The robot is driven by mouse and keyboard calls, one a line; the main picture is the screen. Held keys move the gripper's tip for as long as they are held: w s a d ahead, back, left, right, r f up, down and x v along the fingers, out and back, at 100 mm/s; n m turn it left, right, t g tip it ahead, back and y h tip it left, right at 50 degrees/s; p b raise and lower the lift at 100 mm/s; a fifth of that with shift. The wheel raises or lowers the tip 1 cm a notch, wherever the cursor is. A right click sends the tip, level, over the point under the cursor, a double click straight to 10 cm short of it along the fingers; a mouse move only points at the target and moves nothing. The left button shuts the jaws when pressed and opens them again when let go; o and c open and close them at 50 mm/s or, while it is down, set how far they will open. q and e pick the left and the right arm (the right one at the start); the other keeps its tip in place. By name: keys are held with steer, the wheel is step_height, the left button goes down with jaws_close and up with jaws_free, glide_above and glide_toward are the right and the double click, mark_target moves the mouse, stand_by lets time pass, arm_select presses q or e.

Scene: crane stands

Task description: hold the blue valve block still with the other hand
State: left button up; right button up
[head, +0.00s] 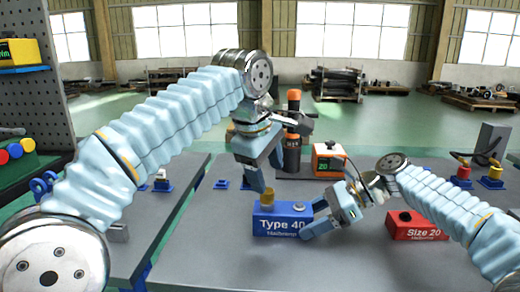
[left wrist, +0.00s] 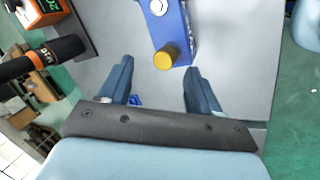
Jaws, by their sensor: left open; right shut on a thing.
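The blue valve block (head: 282,231), marked "Type 40", sits on the grey bench top. A brass cap (head: 267,197) stands upright on its left part, and a silver round fitting (head: 299,207) is on its right part. My right gripper (head: 314,222) is shut on the block's right end. My left gripper (head: 262,183) is open and points down just above the brass cap. In the left wrist view, the brass cap (left wrist: 166,57) on the blue block (left wrist: 181,22) shows just beyond the open fingers, with nothing between them.
A red "Size 20" block (head: 416,227) sits to the right. An orange and white box (head: 328,160) and a black-and-orange upright tool (head: 292,140) stand behind. Red and yellow fittings are at the far right. The bench in front of the blue block is clear.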

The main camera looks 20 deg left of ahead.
mark_target(267, 198)
arm_select(q)
step_height(267, 198, up, 5)
steer(key=s+m+y, duration=0.1)
steer(key=s+m, duration=0.2)
steer(key=m, duration=1.2)
steer(key=x, duration=1.1)
steer(key=shift+w+a+f, duration=0.1)
steer(key=shift+w+f, duration=0.1)
steer(key=shift+w, duration=0.05)
jaws_close()
steer(key=m+h, duration=0.1)
steer(key=m, duration=0.2)
steer(key=shift+a, duration=0.15)
steer(key=shift+m+h, duration=0.5)
steer(key=shift+m, duration=0.5)
steer(key=m, duration=0.2)
steer(key=m+g+h, duration=0.1)
steer(key=m, duration=0.2)
steer(key=shift+g+h, duration=0.3)
